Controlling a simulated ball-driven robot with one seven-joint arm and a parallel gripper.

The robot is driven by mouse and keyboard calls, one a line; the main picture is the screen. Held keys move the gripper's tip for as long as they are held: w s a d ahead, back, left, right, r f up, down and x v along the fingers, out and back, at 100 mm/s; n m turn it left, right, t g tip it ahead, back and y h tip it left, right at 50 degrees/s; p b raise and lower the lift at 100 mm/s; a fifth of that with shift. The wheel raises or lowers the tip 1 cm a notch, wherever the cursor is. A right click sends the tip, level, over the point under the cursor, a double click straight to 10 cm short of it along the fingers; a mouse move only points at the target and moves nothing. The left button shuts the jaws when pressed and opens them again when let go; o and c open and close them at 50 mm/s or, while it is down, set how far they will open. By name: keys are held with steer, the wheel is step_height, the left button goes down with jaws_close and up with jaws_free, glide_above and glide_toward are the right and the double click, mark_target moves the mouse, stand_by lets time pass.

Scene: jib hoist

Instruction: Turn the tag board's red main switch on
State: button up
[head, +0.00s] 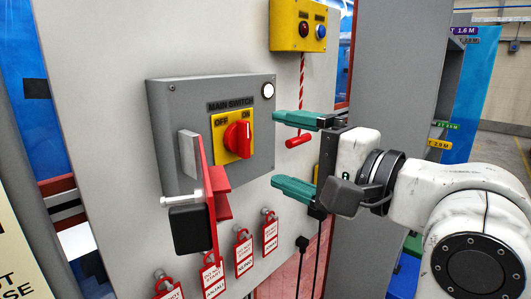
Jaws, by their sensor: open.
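The red main switch knob (238,140) sits on a yellow plate (220,134) marked OFF at left and ON at right. Its pointer leans up toward the ON side, but the exact setting is hard to tell. The plate is on a grey switch box (187,99) fixed to the pale tag board (105,45). A round white lamp (268,90) on the box looks bright. My gripper (275,150) is open and empty, with its green fingers one above the other. It shows right of the knob and appears apart from it.
A red hasp (220,190) and black padlock (188,228) stick out at the box's lower left. Several red tags (244,254) hang below. A yellow button box (297,25) with a red pull handle (298,141) on a cord is at upper right.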

steer(key=shift+b+v, duration=0.3)
steer(key=shift+v, duration=1.6)
steer(key=s+d+f+n+g+h, duration=0.1)
steer(key=d+f+h, duration=0.25)
steer(key=f, duration=0.85)
steer(key=s+d+f+g+h+b, duration=0.1)
steer(key=d+f+h, duration=0.3)
steer(key=f, duration=0.7)
steer(key=s+d+f+n+g+h, duration=0.15)
steer(key=d+f, duration=0.35)
steer(key=f, duration=0.7)
steer(key=s+d+f+n+g+h, duration=0.1)
steer(key=s+d+f+g, duration=0.1)
steer(key=s+d+f, duration=0.2)
steer(key=s+d+f+n+g+h+b, duration=0.1)
steer(key=s+d+f, duration=0.3)
steer(key=s+f, duration=0.6)
steer(key=s+d+f+n+g+h, duration=0.2)
steer(key=s+f, duration=0.5)
steer(key=s, duration=0.4)
steer(key=shift+d+f+g+h, duration=0.4)
steer(key=shift+d+g+h, duration=0.35)
steer(key=shift+d, duration=0.15)
